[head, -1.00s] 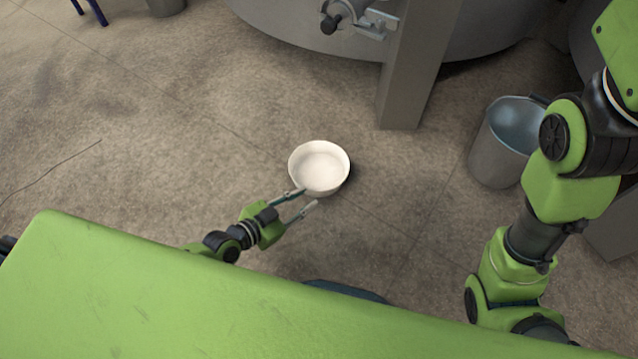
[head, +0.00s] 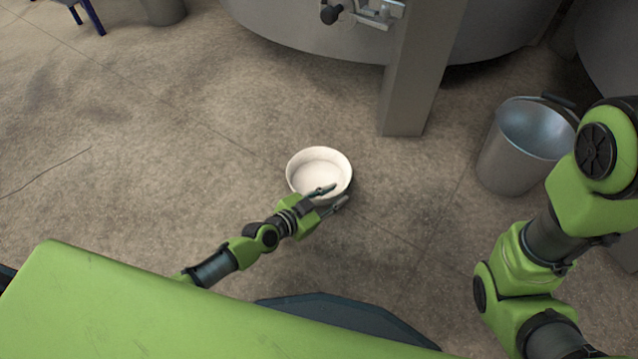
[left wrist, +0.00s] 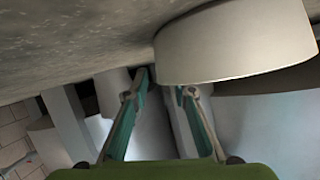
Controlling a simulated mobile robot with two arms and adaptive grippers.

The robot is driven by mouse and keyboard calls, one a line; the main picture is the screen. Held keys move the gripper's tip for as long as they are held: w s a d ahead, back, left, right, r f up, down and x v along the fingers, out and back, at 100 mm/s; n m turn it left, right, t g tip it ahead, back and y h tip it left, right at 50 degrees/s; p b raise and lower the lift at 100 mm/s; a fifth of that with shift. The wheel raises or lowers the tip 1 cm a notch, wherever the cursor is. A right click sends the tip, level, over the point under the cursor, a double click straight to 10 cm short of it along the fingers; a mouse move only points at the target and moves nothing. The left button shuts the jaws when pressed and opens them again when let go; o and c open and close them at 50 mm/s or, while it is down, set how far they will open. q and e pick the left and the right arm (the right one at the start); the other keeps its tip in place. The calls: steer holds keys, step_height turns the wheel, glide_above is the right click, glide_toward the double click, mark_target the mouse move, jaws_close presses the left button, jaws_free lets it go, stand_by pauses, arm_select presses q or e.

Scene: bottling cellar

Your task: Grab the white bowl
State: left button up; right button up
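The white bowl (head: 312,166) stands upright on the floor near the middle of the head view, and its inside looks empty. My left gripper (head: 341,193) is at the bowl's near right side, with its fingers apart and nothing between them. One finger overlaps the bowl's near rim in the head view; I cannot tell whether it touches. In the left wrist view the bowl (left wrist: 235,45) fills the upper right, and the open fingers (left wrist: 162,80) are below and left of it. My right arm shows at the right of the head view, but its gripper is out of view.
A metal bucket (head: 508,160) stands to the right on the floor. A grey tank leg (head: 413,90) and a large round tank (head: 310,25) are behind the bowl. Another container (head: 163,10) is at the top left. The floor left of the bowl is clear.

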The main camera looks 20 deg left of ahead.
arm_select(q)
steer(key=shift+x, duration=0.95)
steer(key=shift+r, duration=0.1)
jaws_close()
